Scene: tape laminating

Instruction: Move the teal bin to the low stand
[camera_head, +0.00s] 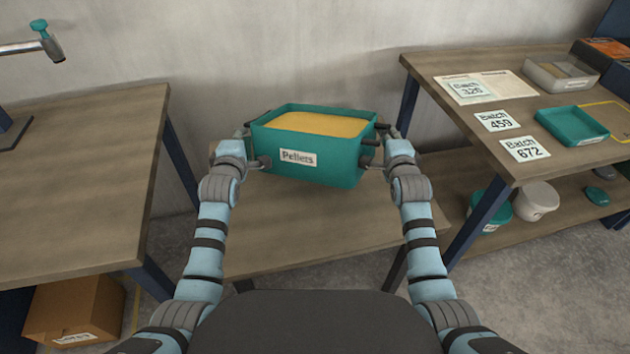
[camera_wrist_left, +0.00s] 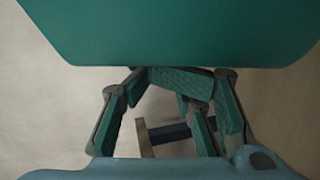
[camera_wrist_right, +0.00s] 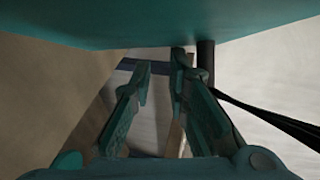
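The teal bin (camera_head: 330,168), labelled "Pellets" and filled with yellow material, is upright over the far part of the low wooden stand (camera_head: 310,233). I cannot tell whether its base touches the stand. My left gripper (camera_head: 254,148) is at the bin's left end, with its fingers spread. My right gripper (camera_head: 377,148) is at the right end, also with spread fingers. The bin fills the top of the left wrist view (camera_wrist_left: 170,30) and of the right wrist view (camera_wrist_right: 150,25). Contact between fingertips and bin is hard to make out.
A higher bench (camera_head: 80,190) stands at the left, with a cardboard box (camera_head: 75,308) below. A shelved table (camera_head: 455,80) at the right carries a teal tray (camera_head: 573,125), label cards and a grey bin (camera_head: 562,76). The front part of the low stand is clear.

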